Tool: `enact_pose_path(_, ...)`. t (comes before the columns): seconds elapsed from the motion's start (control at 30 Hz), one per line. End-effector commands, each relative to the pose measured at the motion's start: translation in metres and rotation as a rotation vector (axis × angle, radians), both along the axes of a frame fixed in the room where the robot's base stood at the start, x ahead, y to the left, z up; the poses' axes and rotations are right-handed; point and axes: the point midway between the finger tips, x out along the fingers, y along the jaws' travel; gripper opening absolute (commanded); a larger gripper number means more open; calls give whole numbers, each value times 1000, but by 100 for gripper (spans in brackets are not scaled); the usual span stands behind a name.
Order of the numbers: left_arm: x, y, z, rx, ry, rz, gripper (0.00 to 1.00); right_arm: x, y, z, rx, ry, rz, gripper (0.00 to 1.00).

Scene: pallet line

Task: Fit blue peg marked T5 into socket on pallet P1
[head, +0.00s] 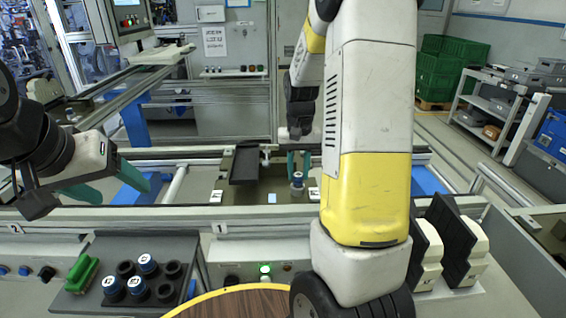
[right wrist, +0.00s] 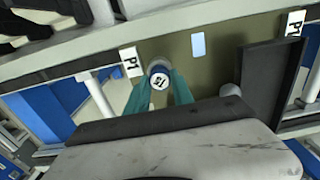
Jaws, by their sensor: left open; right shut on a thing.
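The blue peg with a white cap marked T5 (right wrist: 160,80) is between the teal fingers of my right gripper (right wrist: 158,92), which is shut on it. In the head view the peg (head: 297,181) looks upright over the right part of pallet P1 (head: 252,197), near its right P1 label. The pallet is an olive plate with a dark raised block (head: 245,164) on its left part. The socket cannot be made out under the peg, and I cannot tell whether the peg touches the pallet. My left gripper (head: 108,186) is open and empty, left of the pallet above the conveyor.
A lit green button (head: 265,269) is on the front panel. The conveyor's front rail (head: 150,218) runs before the pallet.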

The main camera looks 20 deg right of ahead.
Motion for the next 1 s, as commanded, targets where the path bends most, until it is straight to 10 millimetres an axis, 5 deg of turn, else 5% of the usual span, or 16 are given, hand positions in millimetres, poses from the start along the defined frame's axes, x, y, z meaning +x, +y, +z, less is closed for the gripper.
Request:
enact_pose_path(0.97,0,0,0,0,0,0,68,0,0,-5,0,0,0,0)
enact_pose_path(1.0,0,0,0,0,0,0,68,0,0,-5,0,0,0,32)
